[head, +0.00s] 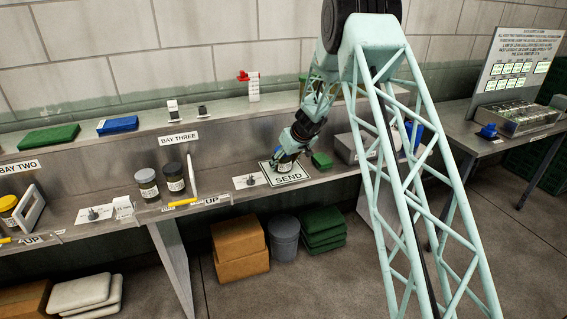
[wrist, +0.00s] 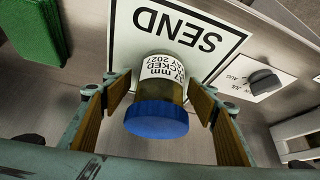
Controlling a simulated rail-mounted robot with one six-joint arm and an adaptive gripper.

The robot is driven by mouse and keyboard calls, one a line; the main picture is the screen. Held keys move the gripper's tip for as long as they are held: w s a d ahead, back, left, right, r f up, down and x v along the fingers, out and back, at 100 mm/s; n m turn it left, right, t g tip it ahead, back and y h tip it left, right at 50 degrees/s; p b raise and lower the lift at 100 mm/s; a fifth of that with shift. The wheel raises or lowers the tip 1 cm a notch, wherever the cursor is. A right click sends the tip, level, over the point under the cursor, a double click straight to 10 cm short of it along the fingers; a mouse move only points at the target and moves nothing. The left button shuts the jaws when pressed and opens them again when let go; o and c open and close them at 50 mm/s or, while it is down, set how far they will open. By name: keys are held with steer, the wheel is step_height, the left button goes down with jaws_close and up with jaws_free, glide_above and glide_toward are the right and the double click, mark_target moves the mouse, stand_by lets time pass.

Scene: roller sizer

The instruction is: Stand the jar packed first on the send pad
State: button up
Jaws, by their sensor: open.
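A jar with a blue lid (wrist: 157,115) and a white label stands on the white send pad (wrist: 125,35), lid towards the wrist camera. The label partly reads "mm", "PACKED" and "MAY 202", with the last digit unclear. My gripper (wrist: 160,112) is open, its wood-coloured finger pads on both sides of the jar with gaps showing. In the head view my gripper (head: 286,160) is over the send pad (head: 288,178) and mostly hides the jar.
A green block (head: 321,160) lies just right of the send pad. A small card with a dark knob (head: 250,181) lies left of it. A white upright divider (head: 191,176) stands beside the bay three jars. A yellow jar (head: 8,210) is at far left.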

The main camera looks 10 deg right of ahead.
steer(key=v, duration=1.2)
stand_by(0.3)
steer(key=shift+r, duration=0.1)
stand_by(0.4)
